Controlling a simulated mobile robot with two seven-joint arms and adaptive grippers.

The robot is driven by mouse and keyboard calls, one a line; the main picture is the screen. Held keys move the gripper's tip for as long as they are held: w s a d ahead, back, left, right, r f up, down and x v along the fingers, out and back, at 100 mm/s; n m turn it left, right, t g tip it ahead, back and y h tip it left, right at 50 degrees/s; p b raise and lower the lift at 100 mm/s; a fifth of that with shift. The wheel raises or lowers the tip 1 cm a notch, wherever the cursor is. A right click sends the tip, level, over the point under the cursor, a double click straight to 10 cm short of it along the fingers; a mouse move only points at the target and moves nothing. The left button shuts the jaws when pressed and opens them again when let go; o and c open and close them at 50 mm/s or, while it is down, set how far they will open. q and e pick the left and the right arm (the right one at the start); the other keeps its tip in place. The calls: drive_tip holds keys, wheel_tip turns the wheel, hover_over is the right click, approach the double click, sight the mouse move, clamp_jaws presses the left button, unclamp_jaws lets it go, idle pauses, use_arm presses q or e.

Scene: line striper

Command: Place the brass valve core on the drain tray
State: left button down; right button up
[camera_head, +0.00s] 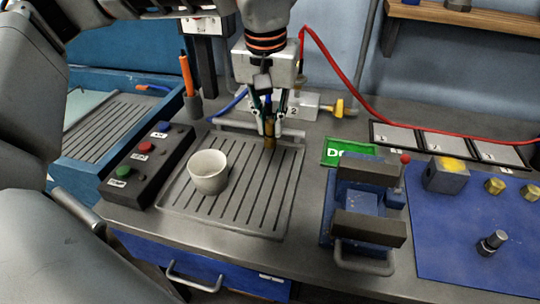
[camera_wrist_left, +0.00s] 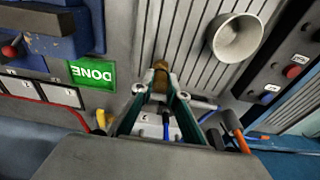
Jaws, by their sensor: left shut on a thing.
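My left gripper (camera_head: 269,126) is shut on the brass valve core (camera_head: 270,138), a small upright brass cylinder. The core is over the back right part of the grey slotted drain tray (camera_head: 178,198). I cannot tell whether its lower end touches the slats. In the left wrist view, the core (camera_wrist_left: 160,73) sits between the fingertips of the gripper (camera_wrist_left: 159,92), with the tray slats (camera_wrist_left: 185,38) beyond it. My right gripper is not in view.
A white cup (camera_head: 208,172) stands on the tray's left part. A button box (camera_head: 146,165) is left of the tray. A green DONE plate (camera_head: 348,152) and a blue vise (camera_head: 365,205) are to the right. A red hose (camera_head: 335,82) hangs behind. The tray's front is clear.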

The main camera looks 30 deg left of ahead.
sight(269, 131)
use_arm(q)
drive_tip(key=shift+f+b, duration=0.5)
drive_tip(key=shift+f, duration=3.75)
drive_tip(key=shift+f, duration=0.2)
drive_tip(key=c, duration=2)
unclamp_jaws()
drive_tip(key=shift+r, duration=0.1)
drive_tip(key=r, duration=0.4)
drive_tip(key=s+r+p, duration=0.1)
drive_tip(key=r, duration=0.7)
drive_tip(key=shift+s+d+p, duration=0.2)
drive_tip(key=shift+s+p, duration=0.15)
